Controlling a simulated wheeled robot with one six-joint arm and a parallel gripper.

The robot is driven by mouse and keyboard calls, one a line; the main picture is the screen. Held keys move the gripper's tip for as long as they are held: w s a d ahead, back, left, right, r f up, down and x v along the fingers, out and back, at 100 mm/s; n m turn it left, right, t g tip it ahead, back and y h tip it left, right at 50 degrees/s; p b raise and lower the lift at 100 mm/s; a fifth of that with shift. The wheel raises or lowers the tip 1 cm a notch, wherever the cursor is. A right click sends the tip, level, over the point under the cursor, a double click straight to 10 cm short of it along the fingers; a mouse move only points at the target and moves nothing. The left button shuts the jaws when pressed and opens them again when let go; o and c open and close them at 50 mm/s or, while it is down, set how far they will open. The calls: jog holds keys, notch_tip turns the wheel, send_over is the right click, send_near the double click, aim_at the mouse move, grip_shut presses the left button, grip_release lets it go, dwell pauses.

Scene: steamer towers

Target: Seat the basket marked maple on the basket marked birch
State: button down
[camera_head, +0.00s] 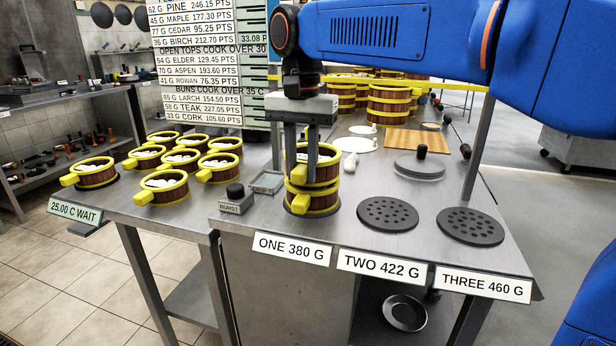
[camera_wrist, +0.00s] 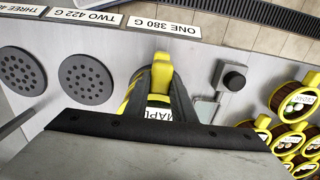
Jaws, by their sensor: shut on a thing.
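My gripper (camera_head: 303,152) is shut on the maple basket (camera_head: 326,172), a round brown basket with yellow rims and a yellow handle facing the front. Its label, partly covered, reads "MAPL" in the wrist view (camera_wrist: 160,113), with the yellow handle beyond it. In the head view it is directly above a second yellow-rimmed basket (camera_head: 321,197) at the station labelled ONE 380 G. The two look stacked and roughly in line, but I cannot tell whether the upper one is fully seated. The lower basket's mark is not readable, so I cannot confirm it is birch.
Several filled baskets (camera_head: 162,188) stand at the left of the table. A black-knobbed block (camera_head: 236,200) is left of the stack. Perforated burner discs TWO (camera_head: 387,213) and THREE (camera_head: 470,226) are bare. A lid (camera_head: 420,166) and wooden board (camera_head: 414,141) lie behind; more baskets (camera_head: 388,103) stand farther back.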

jog(key=shift+f, duration=0.65)
jog(key=c, duration=1.4)
grip_release()
notch_tip(320, 180, up, 17)
jog(key=shift+r, duration=0.2)
